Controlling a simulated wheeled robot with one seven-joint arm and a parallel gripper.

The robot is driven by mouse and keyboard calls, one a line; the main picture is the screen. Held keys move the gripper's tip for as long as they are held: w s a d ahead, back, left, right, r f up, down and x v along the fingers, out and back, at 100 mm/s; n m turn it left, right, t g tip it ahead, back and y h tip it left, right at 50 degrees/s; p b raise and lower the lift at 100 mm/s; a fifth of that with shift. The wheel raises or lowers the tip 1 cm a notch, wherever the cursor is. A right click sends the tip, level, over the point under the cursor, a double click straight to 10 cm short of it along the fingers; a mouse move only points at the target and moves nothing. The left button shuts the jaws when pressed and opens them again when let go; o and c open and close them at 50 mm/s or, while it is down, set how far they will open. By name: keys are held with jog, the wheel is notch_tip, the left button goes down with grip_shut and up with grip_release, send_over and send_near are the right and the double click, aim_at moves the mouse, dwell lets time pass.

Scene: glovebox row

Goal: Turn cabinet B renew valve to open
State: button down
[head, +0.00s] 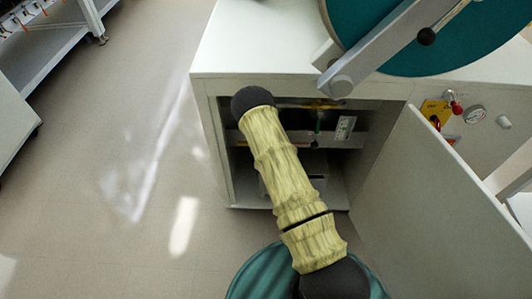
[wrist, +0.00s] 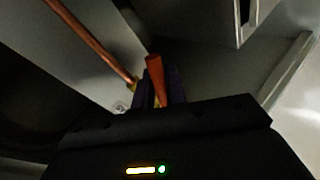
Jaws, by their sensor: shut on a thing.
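In the wrist view my gripper (wrist: 158,88) is shut on an orange-red valve handle (wrist: 154,68), which stands up between the dark fingers. The valve body is mostly hidden behind the fingers; a little yellow shows beside them. In the head view my arm reaches into the open lower cabinet (head: 222,140) and hides the gripper and the held handle. I cannot read which cabinet or valve this is, nor the marked open position.
A copper pipe (wrist: 92,40) runs close to my fingers on the left. Inside the cabinet a green handle (head: 318,122) hangs beside a white label (head: 344,127). The open cabinet door (head: 435,205) stands at the right. The floor on the left (head: 110,170) is clear.

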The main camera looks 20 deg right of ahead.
jog(key=shift+d+r+h, duration=0.15)
jog(key=shift+h, duration=0.15)
jog(key=c, duration=1.5)
grip_release()
jog(key=shift+r, duration=0.1)
jog(key=shift+r, duration=0.1)
